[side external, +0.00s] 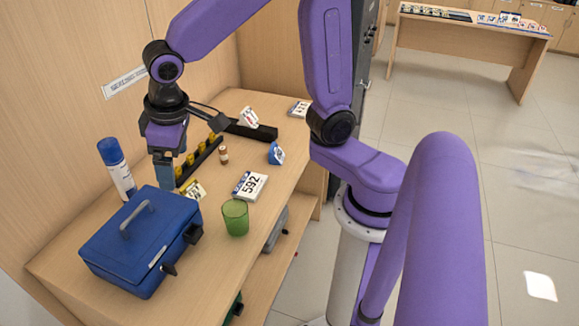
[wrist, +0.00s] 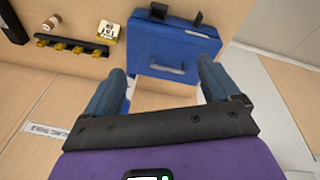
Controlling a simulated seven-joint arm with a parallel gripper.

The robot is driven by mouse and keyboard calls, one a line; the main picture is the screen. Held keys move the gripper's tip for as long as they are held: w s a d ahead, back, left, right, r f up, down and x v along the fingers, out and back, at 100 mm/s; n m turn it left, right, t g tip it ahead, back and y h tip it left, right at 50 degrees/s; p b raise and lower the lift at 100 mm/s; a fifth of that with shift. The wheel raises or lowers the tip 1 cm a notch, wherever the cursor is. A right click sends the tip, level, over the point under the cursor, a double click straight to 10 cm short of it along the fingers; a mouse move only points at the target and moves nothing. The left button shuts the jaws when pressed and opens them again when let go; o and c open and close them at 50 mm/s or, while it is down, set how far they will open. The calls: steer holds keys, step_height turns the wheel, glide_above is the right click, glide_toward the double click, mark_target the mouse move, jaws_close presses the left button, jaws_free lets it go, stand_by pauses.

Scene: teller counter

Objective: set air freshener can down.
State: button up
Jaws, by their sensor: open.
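The air freshener can (side external: 122,178), white with a blue cap, stands upright on the counter near the wall, behind the blue cash box. My gripper (side external: 166,178) is to the right of the can in the side view, pointing down, apart from it and low over the counter. In the wrist view my gripper (wrist: 158,75) has its two blue-grey fingers spread wide with nothing between them. The can is not clearly seen there; a pale blue edge by the left finger may be part of it.
A blue cash box (side external: 125,262) with a handle stands in front. A black rack with yellow pieces (side external: 207,158), a small brown bottle (side external: 223,155), a yellow-and-white card (side external: 194,190), a 592 number block (side external: 250,185) and a green cup (side external: 236,217) stand to the right.

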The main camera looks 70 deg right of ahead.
steer(key=s+d+f+n+g, duration=0.1)
steer(key=s+d+n, duration=0.2)
steer(key=s, duration=0.7)
steer(key=s+d+f+n+g+y, duration=0.1)
steer(key=s+d+n, duration=0.3)
steer(key=s, duration=0.6)
steer(key=shift+s+d+n, duration=0.15)
steer(key=shift+d+n, duration=0.1)
steer(key=shift+n, duration=0.35)
